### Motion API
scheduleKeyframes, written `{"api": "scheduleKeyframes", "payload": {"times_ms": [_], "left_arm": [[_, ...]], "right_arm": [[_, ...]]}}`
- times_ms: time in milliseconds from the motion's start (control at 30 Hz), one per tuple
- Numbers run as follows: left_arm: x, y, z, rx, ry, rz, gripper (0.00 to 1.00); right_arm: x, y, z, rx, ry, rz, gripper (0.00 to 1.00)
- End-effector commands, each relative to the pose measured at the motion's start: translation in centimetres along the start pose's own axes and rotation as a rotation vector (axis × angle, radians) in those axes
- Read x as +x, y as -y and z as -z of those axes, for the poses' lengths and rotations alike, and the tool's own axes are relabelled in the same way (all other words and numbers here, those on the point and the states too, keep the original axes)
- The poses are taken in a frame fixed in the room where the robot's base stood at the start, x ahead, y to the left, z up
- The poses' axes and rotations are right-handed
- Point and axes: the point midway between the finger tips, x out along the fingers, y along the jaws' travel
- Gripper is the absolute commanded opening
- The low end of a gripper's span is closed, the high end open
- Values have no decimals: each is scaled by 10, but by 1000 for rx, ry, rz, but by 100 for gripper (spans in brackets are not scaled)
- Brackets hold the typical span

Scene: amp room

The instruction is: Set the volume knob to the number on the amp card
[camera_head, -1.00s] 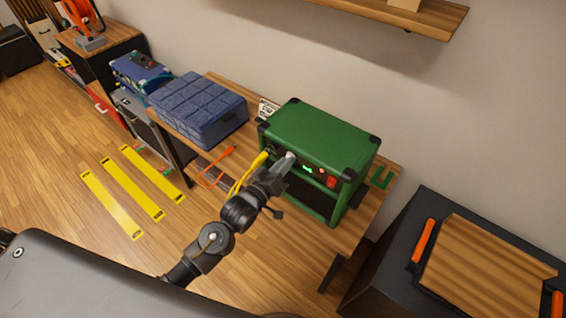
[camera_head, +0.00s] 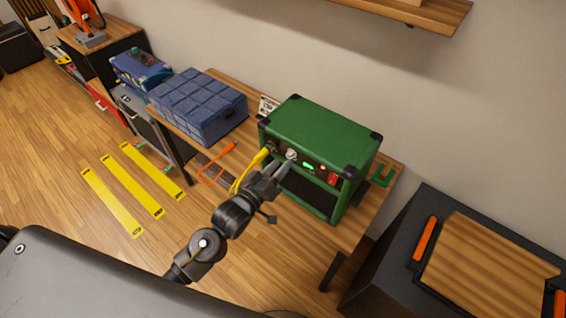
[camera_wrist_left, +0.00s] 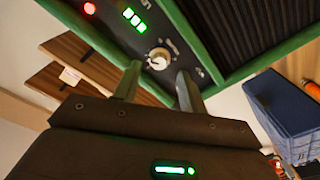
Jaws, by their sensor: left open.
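The green amp (camera_head: 318,138) stands on the wooden table, its front panel facing me. Its pale volume knob (camera_head: 291,154) is on that panel, left of the lit green display (camera_head: 308,166). In the left wrist view the knob (camera_wrist_left: 159,58) sits just beyond and between the fingertips, with printed marks around it too small to read. My left gripper (camera_head: 280,168) is open in front of the knob; its fingers (camera_wrist_left: 158,82) look apart from it. A white card (camera_head: 268,106) stands behind the amp's left end; its number is unreadable. My right gripper is not in view.
A yellow cable (camera_head: 250,170) hangs from the panel's left end. A blue case (camera_head: 198,108) lies left of the amp, with an orange-handled tool (camera_head: 218,166) in front. A dark cabinet (camera_head: 400,255) stands at right. A shelf (camera_head: 420,18) is above.

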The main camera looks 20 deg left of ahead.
Motion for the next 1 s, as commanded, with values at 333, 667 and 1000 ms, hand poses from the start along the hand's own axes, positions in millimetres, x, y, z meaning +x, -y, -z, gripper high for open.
{"api": "scheduleKeyframes", "payload": {"times_ms": [333,667,1000], "left_arm": [[-65,2,-3,0,1,1,42],[-79,0,0,0,0,0,42],[-79,0,0,0,0,0,42]], "right_arm": [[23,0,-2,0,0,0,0],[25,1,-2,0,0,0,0],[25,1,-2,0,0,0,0]]}}
